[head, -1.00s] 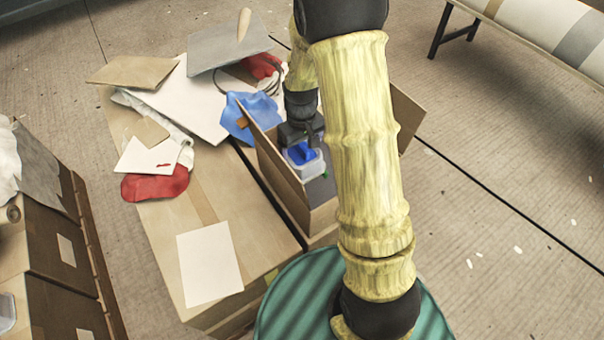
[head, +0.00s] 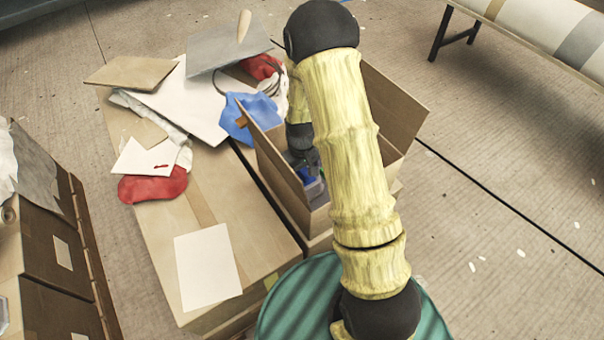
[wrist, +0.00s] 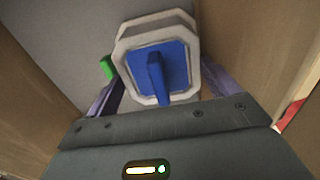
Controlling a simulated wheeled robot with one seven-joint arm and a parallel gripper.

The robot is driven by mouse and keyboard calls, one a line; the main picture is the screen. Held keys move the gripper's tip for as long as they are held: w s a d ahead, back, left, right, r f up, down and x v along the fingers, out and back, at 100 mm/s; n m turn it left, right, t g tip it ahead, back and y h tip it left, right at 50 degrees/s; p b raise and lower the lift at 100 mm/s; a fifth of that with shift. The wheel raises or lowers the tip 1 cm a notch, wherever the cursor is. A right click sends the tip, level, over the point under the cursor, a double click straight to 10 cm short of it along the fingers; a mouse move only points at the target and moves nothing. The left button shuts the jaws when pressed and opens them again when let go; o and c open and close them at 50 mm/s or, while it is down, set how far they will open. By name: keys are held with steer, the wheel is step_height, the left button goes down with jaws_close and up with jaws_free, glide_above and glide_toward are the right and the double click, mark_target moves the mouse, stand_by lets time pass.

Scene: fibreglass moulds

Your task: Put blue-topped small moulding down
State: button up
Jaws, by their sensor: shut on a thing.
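The small moulding (wrist: 157,62) is a pale, rounded-corner block with a blue top and a raised blue rib. In the wrist view it sits between the purple fingers of my gripper (wrist: 155,100), which is shut on it. In the head view the moulding (head: 307,176) shows only in part, with my gripper (head: 312,186) low inside the open cardboard box (head: 277,168). The box's near-left wall and my arm hide much of it. I cannot tell whether the moulding touches the box floor.
Box walls stand close on both sides in the wrist view, with a grey surface (wrist: 55,50) beyond. A green bit (wrist: 107,67) lies beside the moulding. Left of the box, a carton (head: 185,262) carries boards, a blue cloth (head: 235,118) and red cloths.

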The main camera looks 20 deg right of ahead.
steer(key=shift+f, duration=0.3)
steer(key=shift+f, duration=0.15)
steer(key=o, duration=1)
steer(key=shift+c, duration=0.2)
step_height(320, 180, up, 12)
steer(key=p, duration=0.2)
